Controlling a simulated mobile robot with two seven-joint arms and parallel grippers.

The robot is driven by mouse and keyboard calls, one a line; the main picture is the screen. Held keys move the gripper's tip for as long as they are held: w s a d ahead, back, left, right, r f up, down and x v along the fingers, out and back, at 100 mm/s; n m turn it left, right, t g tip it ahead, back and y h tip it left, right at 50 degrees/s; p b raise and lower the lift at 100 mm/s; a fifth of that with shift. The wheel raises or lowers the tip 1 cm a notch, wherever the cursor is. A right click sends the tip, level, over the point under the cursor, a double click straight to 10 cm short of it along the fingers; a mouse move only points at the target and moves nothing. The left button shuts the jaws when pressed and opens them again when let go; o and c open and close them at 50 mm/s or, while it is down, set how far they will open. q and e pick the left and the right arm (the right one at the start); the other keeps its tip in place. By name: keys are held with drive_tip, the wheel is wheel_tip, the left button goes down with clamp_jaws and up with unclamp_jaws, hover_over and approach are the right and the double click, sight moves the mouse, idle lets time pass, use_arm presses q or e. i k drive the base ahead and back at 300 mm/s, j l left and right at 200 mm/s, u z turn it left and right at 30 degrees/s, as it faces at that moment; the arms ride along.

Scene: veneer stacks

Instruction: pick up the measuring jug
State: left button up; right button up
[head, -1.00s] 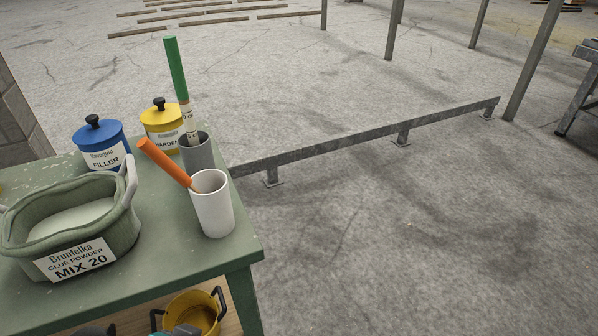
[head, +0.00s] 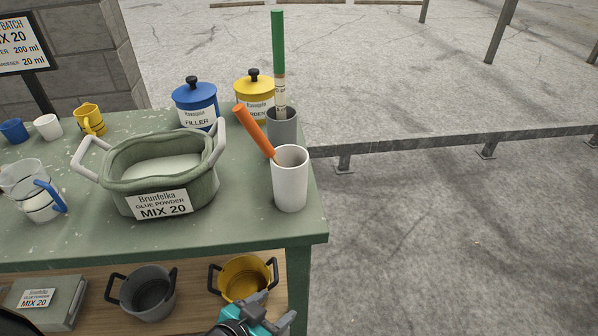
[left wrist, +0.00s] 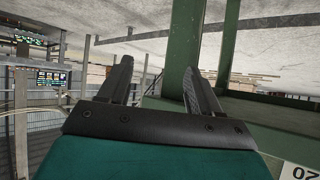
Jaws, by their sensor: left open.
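The measuring jug (head: 30,205), clear with a blue handle, stands upright on the green table (head: 240,225) at the left edge of the head view. The jug does not show there. My right gripper is not in view.
A green tub of glue powder (head: 120,180) stands right of the jug. Behind are blue (head: 14,130), white (head: 47,126) and yellow cups (head: 88,118). Filler (head: 196,105) and yellow (head: 250,105) tins and a white holder (head: 290,185) with an orange-handled tool stand right. Buckets are on the shelf.

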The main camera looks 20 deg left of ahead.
sight(27, 182)
drive_tip(key=u, duration=2.35)
